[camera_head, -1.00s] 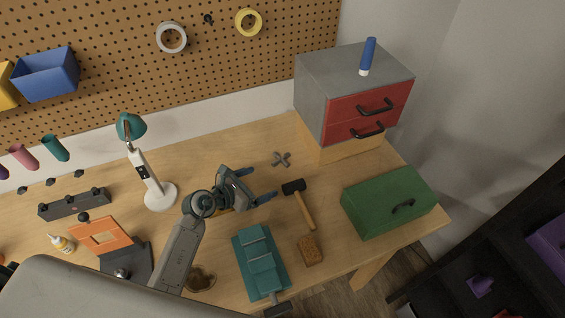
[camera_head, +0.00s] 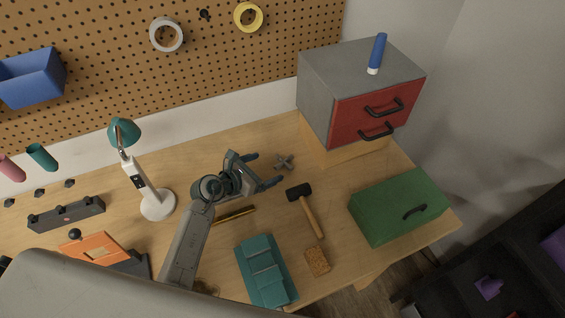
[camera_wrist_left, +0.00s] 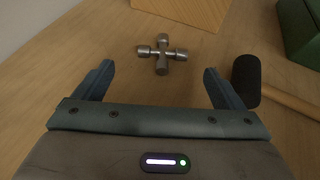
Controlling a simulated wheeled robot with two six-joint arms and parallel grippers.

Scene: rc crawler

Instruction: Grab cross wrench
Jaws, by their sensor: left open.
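The cross wrench (camera_head: 284,162) is a small grey metal cross lying flat on the wooden workbench (camera_head: 330,185), in front of the drawer cabinet. My left gripper (camera_head: 267,169) is open and empty, its blue fingers pointing toward the wrench from the left. In the left wrist view the cross wrench (camera_wrist_left: 162,53) lies ahead of my open left gripper (camera_wrist_left: 160,85), roughly centred between the fingers and apart from them. My right gripper does not show in either view.
A hammer (camera_head: 311,215) lies just right of the left gripper, its black head near the right finger in the wrist view. A red-fronted drawer cabinet (camera_head: 330,80) stands behind the wrench. A green toolbox (camera_head: 385,210), teal vise (camera_head: 265,270) and white-based lamp (camera_head: 157,205) stand around.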

